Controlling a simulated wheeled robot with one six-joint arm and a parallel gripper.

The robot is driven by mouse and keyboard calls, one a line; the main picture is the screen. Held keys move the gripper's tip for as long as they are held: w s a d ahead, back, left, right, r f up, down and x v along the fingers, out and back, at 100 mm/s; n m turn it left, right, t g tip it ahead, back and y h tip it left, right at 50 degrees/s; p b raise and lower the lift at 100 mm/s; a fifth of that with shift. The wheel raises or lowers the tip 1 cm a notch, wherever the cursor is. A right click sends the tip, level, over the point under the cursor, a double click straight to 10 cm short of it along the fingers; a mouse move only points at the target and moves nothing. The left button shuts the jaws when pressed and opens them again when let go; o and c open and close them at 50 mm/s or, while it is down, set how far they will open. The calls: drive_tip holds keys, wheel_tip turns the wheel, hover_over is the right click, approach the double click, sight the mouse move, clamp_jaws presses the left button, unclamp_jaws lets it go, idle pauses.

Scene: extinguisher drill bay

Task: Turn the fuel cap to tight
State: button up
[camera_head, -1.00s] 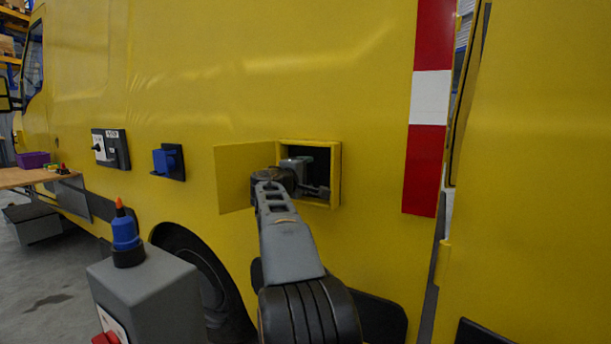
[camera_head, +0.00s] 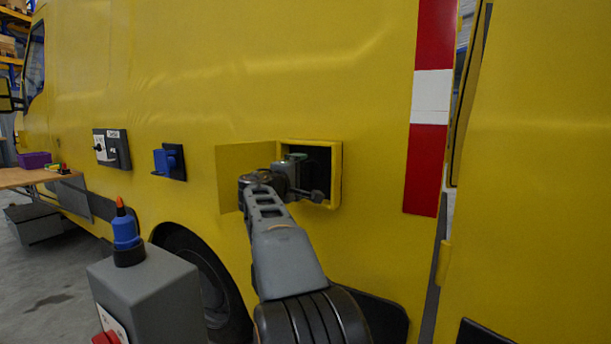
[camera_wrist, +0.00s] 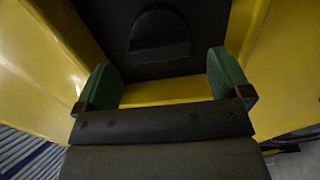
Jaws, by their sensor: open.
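The fuel cap (camera_wrist: 160,32) is a dark rounded shape with a raised grip, on the dark back wall of the filler recess in the wrist view. In the head view my arm and gripper hide it. The yellow filler door (camera_head: 238,170) stands open to the left of the recess frame (camera_head: 337,175). My gripper (camera_wrist: 168,82) is open and empty. Its two green pads are wide apart at the mouth of the recess, short of the cap and to either side of it. In the head view my gripper (camera_head: 298,160) is at the recess opening.
A blue socket (camera_head: 168,160) and a black switch panel (camera_head: 112,149) are on the yellow truck side to the left. A grey post (camera_head: 150,295) with a blue and orange top stands front left. A wooden bench (camera_head: 30,178) is at far left.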

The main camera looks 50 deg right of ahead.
drive_tip(key=v, duration=1)
idle(0.3)
